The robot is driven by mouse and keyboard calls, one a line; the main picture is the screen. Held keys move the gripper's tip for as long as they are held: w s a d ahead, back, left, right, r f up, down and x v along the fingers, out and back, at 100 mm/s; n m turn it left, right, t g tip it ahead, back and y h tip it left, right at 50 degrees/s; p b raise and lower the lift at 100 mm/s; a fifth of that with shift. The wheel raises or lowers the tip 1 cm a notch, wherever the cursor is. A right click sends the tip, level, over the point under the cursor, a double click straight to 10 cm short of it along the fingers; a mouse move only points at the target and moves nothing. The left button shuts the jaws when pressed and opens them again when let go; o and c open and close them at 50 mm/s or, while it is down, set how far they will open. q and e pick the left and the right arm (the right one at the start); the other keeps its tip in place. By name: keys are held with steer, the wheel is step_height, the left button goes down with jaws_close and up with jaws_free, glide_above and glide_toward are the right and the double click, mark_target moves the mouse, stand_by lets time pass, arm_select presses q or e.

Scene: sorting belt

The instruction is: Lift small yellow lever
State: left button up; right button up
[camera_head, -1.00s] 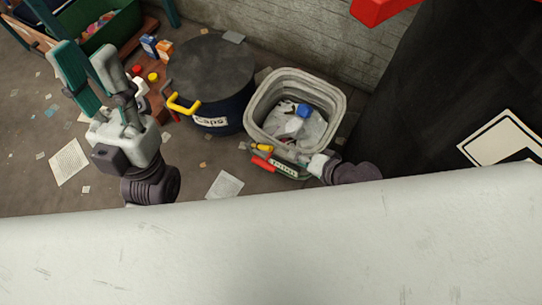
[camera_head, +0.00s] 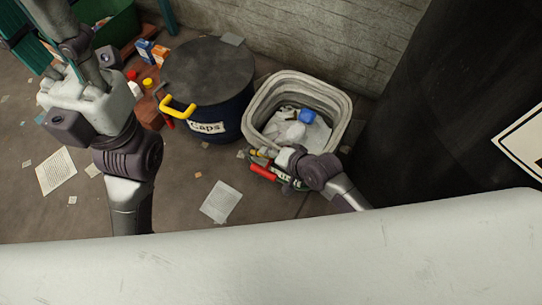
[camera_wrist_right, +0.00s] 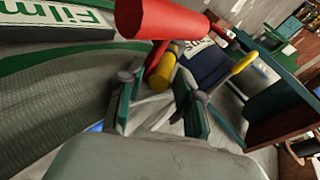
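The small yellow lever (camera_head: 258,153) is on the near side of the grey film bin, beside a larger red handle (camera_head: 263,172). In the right wrist view the yellow lever (camera_wrist_right: 161,68) is a short rounded stub beside the red handle (camera_wrist_right: 160,20). My right gripper (camera_wrist_right: 160,98) is open, its two teal-padded fingers apart with the lever ahead, roughly between and beyond the tips. I cannot tell contact. In the head view my right gripper (camera_head: 277,157) is at the bin's front, its fingers mostly hidden. My left gripper (camera_head: 38,28) is open and empty at the upper left.
The grey bin (camera_head: 344,105) holds litter and a blue item. A dark lidded drum labelled Caps (camera_head: 215,112) with a yellow handle (camera_head: 177,107) stands left of it. Papers (camera_head: 220,202) lie on the floor. A white surface (camera_head: 270,255) fills the foreground.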

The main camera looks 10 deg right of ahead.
jaws_close()
